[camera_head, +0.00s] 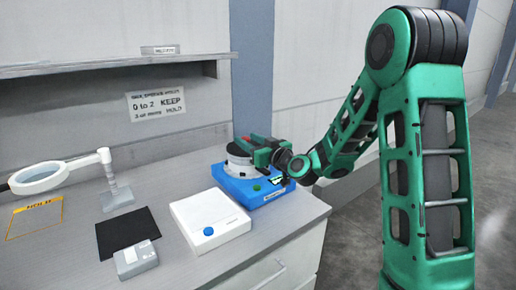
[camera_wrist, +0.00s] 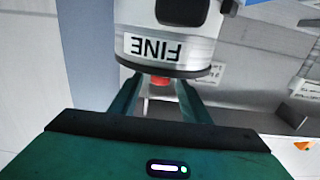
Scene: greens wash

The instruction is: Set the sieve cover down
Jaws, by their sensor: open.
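The sieve (camera_wrist: 165,48), a pale cylinder with an upside-down FINE label in the wrist view, stands on the blue base (camera_head: 254,191) at the back right of the counter. It also shows in the head view (camera_head: 240,167). The sieve cover (camera_wrist: 165,69) is a dark disc with a red knob (camera_wrist: 160,81), and it sits on the sieve's end. My gripper (camera_wrist: 157,85) is open, with one finger on each side of the knob. It also shows beside the sieve's top in the head view (camera_head: 262,150). Whether the fingers touch the knob is unclear.
A white flat box (camera_head: 207,215) with a blue knob lies left of the base. Further left are a black mat (camera_head: 125,230), a small grey device (camera_head: 135,260), a magnifier lamp (camera_head: 40,178) and a yellow-outlined area (camera_head: 34,220). A shelf (camera_head: 110,65) runs along the wall above.

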